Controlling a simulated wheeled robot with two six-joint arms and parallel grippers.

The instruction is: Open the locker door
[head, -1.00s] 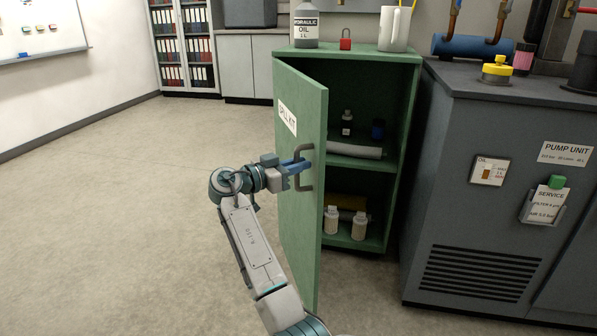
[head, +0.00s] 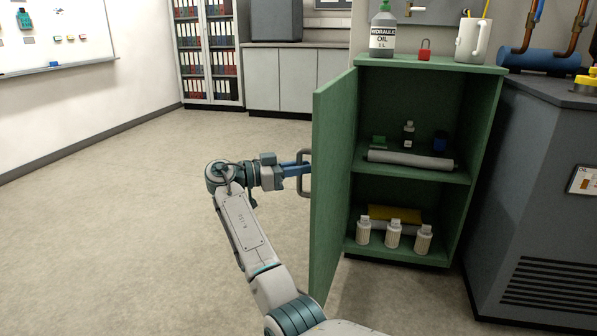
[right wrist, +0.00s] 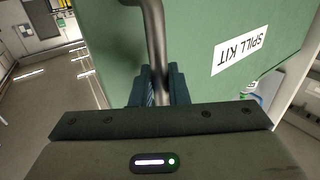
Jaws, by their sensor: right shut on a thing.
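The green locker (head: 480,160) stands right of centre in the head view with its door (head: 335,190) swung wide open to the left. I see the door's inner face there, nearly square to the locker front. My right gripper (head: 303,169) is shut on the grey door handle (head: 304,184) at the door's outer side. In the right wrist view the handle (right wrist: 155,45) runs down between the blue fingers (right wrist: 158,85), beside the SPILL KIT label (right wrist: 240,50). My left gripper is not in view.
Inside the locker are a grey roll (head: 410,160), white bottles (head: 393,234) and a yellow item (head: 394,213). A grey pump unit (head: 540,180) is close right. Floor at left is clear.

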